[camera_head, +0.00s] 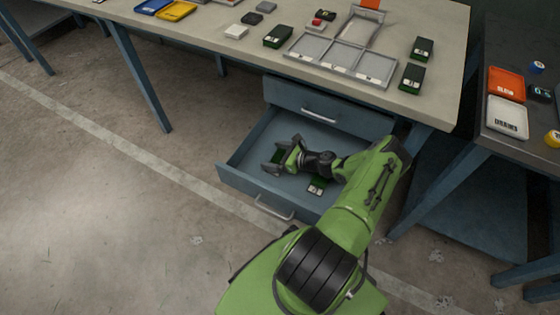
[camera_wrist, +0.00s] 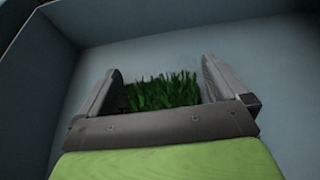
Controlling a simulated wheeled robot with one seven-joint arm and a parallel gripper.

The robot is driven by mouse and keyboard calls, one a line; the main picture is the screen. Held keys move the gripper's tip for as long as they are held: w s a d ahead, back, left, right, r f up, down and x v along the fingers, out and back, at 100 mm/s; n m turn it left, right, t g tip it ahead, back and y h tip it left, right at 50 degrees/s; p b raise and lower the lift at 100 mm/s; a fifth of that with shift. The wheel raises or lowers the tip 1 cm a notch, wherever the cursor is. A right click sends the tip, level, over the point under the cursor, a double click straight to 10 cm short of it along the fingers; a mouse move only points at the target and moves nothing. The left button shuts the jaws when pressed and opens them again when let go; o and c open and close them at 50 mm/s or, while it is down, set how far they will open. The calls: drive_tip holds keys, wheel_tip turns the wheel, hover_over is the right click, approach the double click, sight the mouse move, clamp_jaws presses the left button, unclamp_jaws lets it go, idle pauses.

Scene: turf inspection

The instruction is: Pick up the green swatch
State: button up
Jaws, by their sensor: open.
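A green turf swatch (camera_wrist: 162,92) lies on the drawer floor and shows between the two fingers of my gripper (camera_wrist: 160,85) in the wrist view. The fingers stand open on either side of it; I cannot tell whether they touch it. In the head view my gripper (camera_head: 273,157) reaches down into the open drawer (camera_head: 245,185), and a bit of the green swatch (camera_head: 278,156) shows between its fingers. A second dark green swatch with a white label (camera_head: 317,185) lies in the drawer, partly beside my arm.
The drawer walls (camera_wrist: 38,75) stand close around my gripper. On the table (camera_head: 210,18) above are a grey divided tray (camera_head: 340,57), several dark green labelled swatches (camera_head: 412,78) and small blocks. A side bench at right holds an orange tray (camera_head: 506,84) and a white tray (camera_head: 507,118).

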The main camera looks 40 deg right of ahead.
sight(276, 154)
drive_tip(key=c, duration=0.9)
drive_tip(key=shift+r, duration=0.15)
wheel_tip(276, 154, up, 10)
drive_tip(key=p, duration=0.4)
drive_tip(key=shift+s, duration=0.1)
